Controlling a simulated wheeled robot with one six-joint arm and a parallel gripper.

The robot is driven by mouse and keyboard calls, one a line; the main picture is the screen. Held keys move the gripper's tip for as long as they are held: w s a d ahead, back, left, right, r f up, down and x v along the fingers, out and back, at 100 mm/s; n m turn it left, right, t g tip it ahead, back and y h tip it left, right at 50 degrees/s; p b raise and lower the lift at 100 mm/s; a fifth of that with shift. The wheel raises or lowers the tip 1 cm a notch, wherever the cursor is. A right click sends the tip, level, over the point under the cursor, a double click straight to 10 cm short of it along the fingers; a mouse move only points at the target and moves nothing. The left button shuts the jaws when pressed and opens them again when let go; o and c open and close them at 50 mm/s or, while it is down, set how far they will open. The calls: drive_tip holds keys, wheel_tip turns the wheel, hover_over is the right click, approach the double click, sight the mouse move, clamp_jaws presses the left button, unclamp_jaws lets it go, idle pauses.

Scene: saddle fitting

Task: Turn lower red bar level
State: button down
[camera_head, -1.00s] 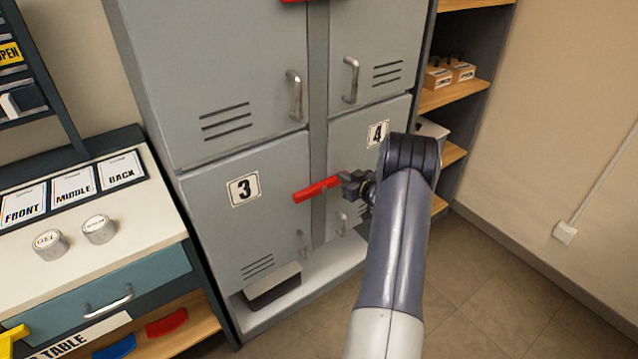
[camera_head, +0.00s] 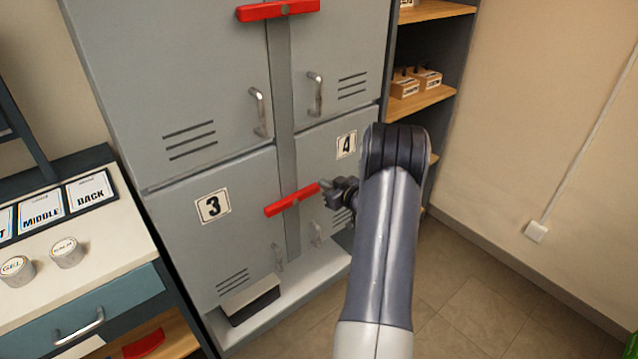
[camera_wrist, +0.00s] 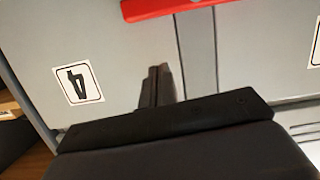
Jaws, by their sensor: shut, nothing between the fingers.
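The lower red bar (camera_head: 292,199) lies across the grey upright strip between doors 3 and 4. It runs roughly parallel to the door edges, so it looks close to level. In the wrist view the gripper's fingers (camera_wrist: 155,82) are together and empty. A red bar (camera_wrist: 185,7) crosses the top of that view, with a gap between it and the fingertips.
The upper red bar (camera_head: 278,10) sits higher on the same strip. Door handles (camera_head: 258,112) stick out nearby. A white-topped bench (camera_head: 105,255) stands left of the lockers, and a shelf unit (camera_head: 425,98) stands right. Open floor (camera_head: 480,300) lies at the lower right.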

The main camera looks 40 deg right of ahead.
drive_tip(key=v, duration=0.4)
drive_tip(key=shift+s+d, duration=0.1)
